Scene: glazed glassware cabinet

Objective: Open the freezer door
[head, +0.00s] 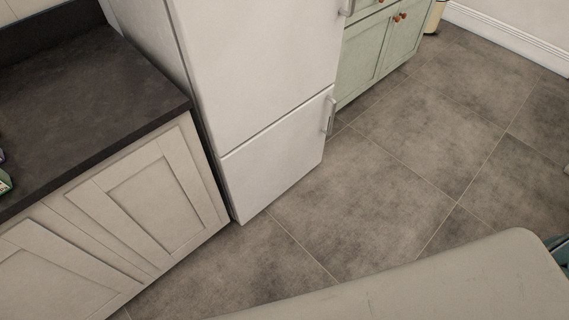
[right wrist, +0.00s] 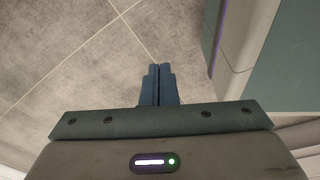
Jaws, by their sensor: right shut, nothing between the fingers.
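A white fridge-freezer stands left of centre in the head view. Its lower freezer door (head: 278,155) is closed, flush under the closed upper door (head: 258,65). A grey vertical handle (head: 329,116) sits on the freezer door's right edge, near its top. Another handle (head: 347,7) shows on the upper door at the top of the picture. My right gripper (right wrist: 160,68) shows only in the right wrist view, shut and empty above floor tiles, with no handle near it there. My left gripper is in neither view.
A dark worktop (head: 85,95) over cream cabinets (head: 150,205) stands left of the fridge. A green cabinet (head: 385,45) with orange-brown knobs stands to its right. The grey tiled floor (head: 410,150) before the freezer door is clear.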

